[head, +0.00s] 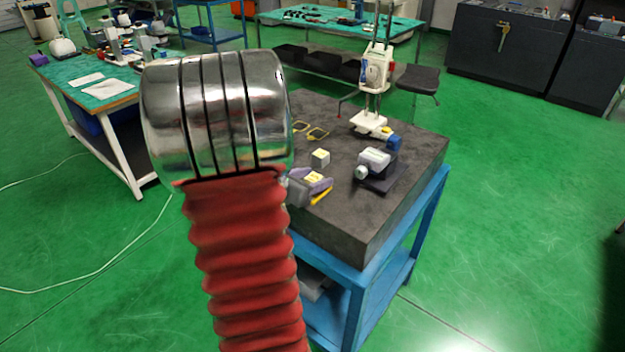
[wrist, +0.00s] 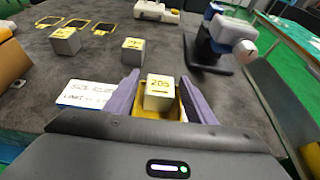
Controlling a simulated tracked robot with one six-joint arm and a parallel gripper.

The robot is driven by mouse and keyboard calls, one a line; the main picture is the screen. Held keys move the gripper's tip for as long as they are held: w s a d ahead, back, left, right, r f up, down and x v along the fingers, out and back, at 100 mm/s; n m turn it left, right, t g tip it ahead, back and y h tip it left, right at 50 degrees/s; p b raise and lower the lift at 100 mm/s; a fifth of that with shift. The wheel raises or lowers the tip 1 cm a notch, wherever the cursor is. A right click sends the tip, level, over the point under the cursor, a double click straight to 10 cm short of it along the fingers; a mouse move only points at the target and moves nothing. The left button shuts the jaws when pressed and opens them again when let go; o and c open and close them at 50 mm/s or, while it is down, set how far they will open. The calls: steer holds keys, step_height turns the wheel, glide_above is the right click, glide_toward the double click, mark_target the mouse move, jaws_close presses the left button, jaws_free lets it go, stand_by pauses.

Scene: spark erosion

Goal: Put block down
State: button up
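A pale block marked 205 (wrist: 159,93) sits between the purple fingers of my gripper (wrist: 160,88) in the wrist view. In the head view my gripper (head: 309,184) with the block (head: 315,177) is low over the near left part of the dark stone table (head: 345,225). Whether the block's underside touches the table is hidden.
Two more pale blocks (wrist: 132,50) (wrist: 65,41) stand beyond my gripper. Yellow-rimmed square frames (wrist: 76,24) lie farther back. A clamp-like device (head: 376,161) stands to the right. Bare stone lies between these things.

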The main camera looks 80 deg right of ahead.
steer(key=shift+r, duration=0.2)
steer(key=v, duration=1.2)
stand_by(0.9)
